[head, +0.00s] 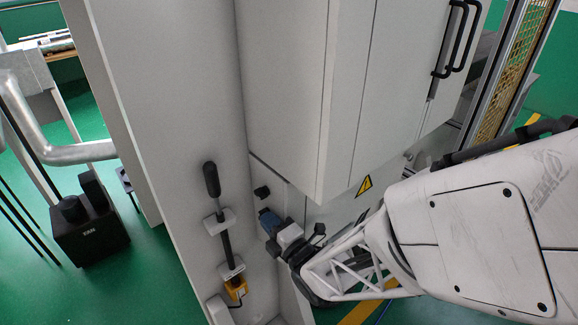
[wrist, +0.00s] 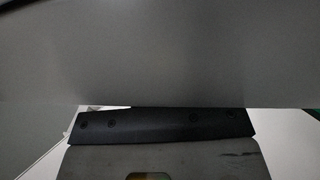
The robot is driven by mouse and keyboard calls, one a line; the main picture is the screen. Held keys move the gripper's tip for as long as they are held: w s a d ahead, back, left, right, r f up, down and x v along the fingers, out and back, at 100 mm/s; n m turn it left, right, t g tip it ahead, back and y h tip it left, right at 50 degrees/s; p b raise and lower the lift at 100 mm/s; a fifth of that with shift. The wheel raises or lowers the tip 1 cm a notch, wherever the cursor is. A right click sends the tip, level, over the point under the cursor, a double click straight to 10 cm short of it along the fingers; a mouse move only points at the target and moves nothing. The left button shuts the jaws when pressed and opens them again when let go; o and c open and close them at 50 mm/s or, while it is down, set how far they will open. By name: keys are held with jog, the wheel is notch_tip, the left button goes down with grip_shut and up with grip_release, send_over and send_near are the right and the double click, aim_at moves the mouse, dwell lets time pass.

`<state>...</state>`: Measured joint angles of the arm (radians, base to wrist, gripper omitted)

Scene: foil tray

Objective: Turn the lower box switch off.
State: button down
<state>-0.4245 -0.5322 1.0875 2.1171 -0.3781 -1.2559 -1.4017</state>
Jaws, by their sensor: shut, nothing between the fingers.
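A small black knob (head: 262,192) sticks out of the light grey cabinet panel, just above the end of my arm in the head view. It may be one of the box switches; I cannot tell its setting. My gripper (head: 268,220) is shut and empty, just below this knob and close to the panel. Whether it touches anything there cannot be told. No second switch shows clearly; the gripper and wrist cover the panel below the knob. In the wrist view a plain grey surface fills the upper part, above a dark bar (wrist: 160,123), and no switch shows.
A large cabinet (head: 285,90) with a yellow warning sign (head: 364,186) overhangs close to the right. A black box (head: 88,232) stands on the green floor at left.

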jog(key=shift+w+a, duration=0.1)
dwell(0.3)
jog(key=shift+w+a+r, duration=0.35)
jog(key=shift+w+r, duration=0.05)
jog(key=shift+s, duration=0.1)
jog(key=r+v, duration=0.2)
jog(key=v, duration=1.2)
jog(key=shift+s+d+f, duration=0.25)
jog(key=shift+d+f, duration=0.05)
jog(key=shift+f, duration=0.2)
dwell(0.4)
